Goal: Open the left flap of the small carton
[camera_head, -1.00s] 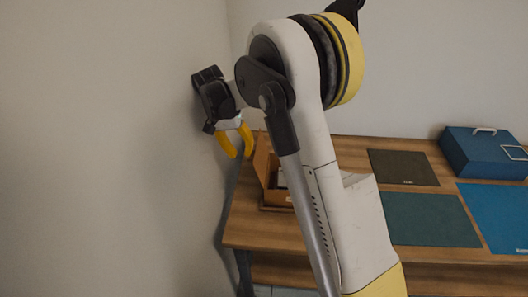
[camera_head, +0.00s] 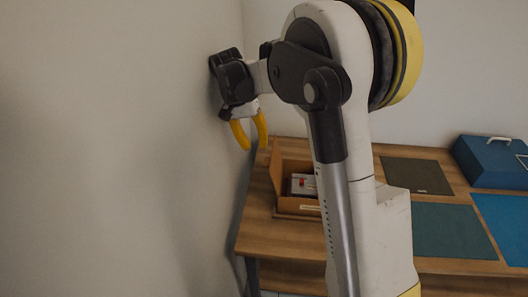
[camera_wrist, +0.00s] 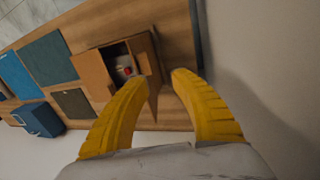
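The small carton (camera_head: 297,206) is a brown box on the wooden table, partly hidden behind my arm in the head view. Its left flap (camera_head: 277,166) stands up at the carton's left side. A grey item with a red part (camera_head: 302,184) lies inside. In the wrist view the carton (camera_wrist: 128,50) shows an opened flap at each side, with the red part inside. My gripper (camera_head: 251,146) has yellow fingers, is open and empty, and hangs above and left of the carton near the wall. In the wrist view its fingertips (camera_wrist: 160,78) are apart, with a flap's pointed end between them.
A wall stands close on the left of my gripper. Dark mat (camera_head: 416,175), green mat (camera_head: 452,231) and blue mat (camera_head: 505,220) lie on the table (camera_head: 280,238) to the right. A blue case (camera_head: 490,162) stands at the back right.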

